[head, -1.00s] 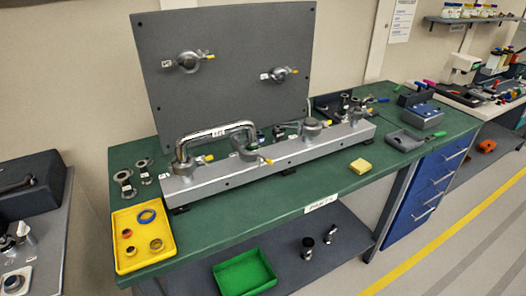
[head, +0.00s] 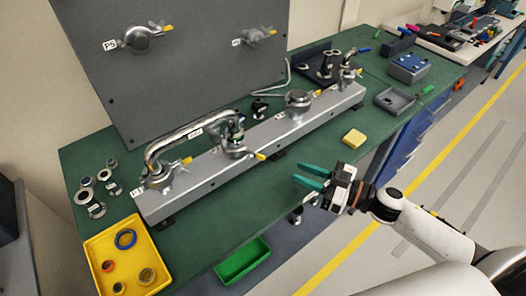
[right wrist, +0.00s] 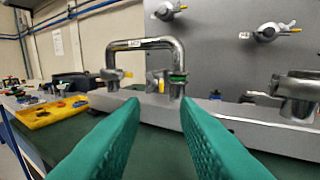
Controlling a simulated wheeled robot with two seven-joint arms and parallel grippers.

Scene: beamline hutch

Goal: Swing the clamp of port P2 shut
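A grey manifold bar (head: 275,135) on the green bench carries several ports. A bent metal pipe (head: 178,137) spans the two left ports. Its right leg stands at the second port, P2, with a green ring visible at the joint. The clamp of P2 (head: 238,152) is silver with a yellow-tipped lever pointing right; in the right wrist view (right wrist: 154,81) it shows beside the pipe's right leg and looks open. My right gripper (head: 312,178), with green fingers, is open and empty in front of the bar, apart from the clamp. My left gripper is not in view.
A grey upright panel (head: 185,70) with two clamped ports stands behind the bar. A yellow tray (head: 103,242) with rings is at the left front. A yellow block (head: 354,138) lies in front of the bar. A green bin (head: 243,262) is below the bench.

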